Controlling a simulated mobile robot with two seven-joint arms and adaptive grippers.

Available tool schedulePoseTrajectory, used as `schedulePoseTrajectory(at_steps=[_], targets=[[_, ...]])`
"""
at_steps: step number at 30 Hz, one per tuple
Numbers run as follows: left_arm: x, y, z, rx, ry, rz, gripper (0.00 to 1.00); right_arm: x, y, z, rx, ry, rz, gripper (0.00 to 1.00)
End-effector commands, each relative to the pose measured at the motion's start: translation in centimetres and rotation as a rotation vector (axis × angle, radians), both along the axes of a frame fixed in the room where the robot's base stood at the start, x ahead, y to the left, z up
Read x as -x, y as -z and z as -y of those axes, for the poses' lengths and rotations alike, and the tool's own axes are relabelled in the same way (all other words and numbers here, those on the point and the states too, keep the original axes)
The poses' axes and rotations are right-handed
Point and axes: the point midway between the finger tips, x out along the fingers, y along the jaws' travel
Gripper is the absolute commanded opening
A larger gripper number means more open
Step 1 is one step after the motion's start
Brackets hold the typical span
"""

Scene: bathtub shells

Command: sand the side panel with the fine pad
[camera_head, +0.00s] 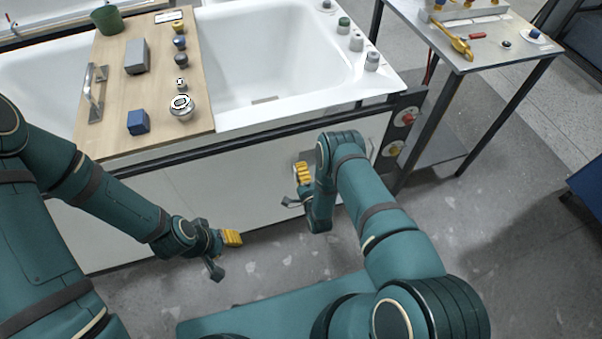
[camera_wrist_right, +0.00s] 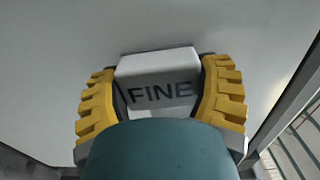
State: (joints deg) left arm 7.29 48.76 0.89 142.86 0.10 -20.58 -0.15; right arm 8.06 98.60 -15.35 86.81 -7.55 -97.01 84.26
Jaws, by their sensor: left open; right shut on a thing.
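The side panel (camera_head: 240,195) is the pale, flat front of the bathtub, below its dark rail in the head view. My right gripper (camera_head: 303,173) is at the right part of this panel. In the right wrist view its yellow ridged fingers are shut on the fine pad (camera_wrist_right: 158,92), a light grey block marked "FINE". The pad's far side faces the pale panel surface (camera_wrist_right: 190,25); I cannot tell whether they touch. My left gripper (camera_head: 232,239) is open and empty, low in front of the panel, over the floor.
A wooden board (camera_head: 110,85) across the tub holds a green pot (camera_head: 107,20), a grey block (camera_head: 136,56), a blue block (camera_head: 138,122), a metal handle (camera_head: 95,93) and several knobs. A metal side table (camera_head: 480,50) stands right. Red and yellow knobs (camera_head: 407,118) sit by the panel's right end.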

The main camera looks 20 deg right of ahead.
Motion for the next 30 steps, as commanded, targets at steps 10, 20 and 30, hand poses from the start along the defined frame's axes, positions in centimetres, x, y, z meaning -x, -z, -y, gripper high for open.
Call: schedulePoseTrajectory(at_steps=[10,20,30], targets=[[0.0,0.0,0.0,0.0,0.0,0.0,0.41,-0.6,0.0,0.0,0.0,0.001,0.001,0.4],[0.0,0.0,0.0,0.0,0.0,0.0,0.41,-1.1,0.0,0.0,0.0,0.0,0.0,0.4],[0.0,0.0,0.0,0.0,0.0,0.0,0.41,-1.0,0.0,2.0,0.0,0.002,0.0,0.4]])
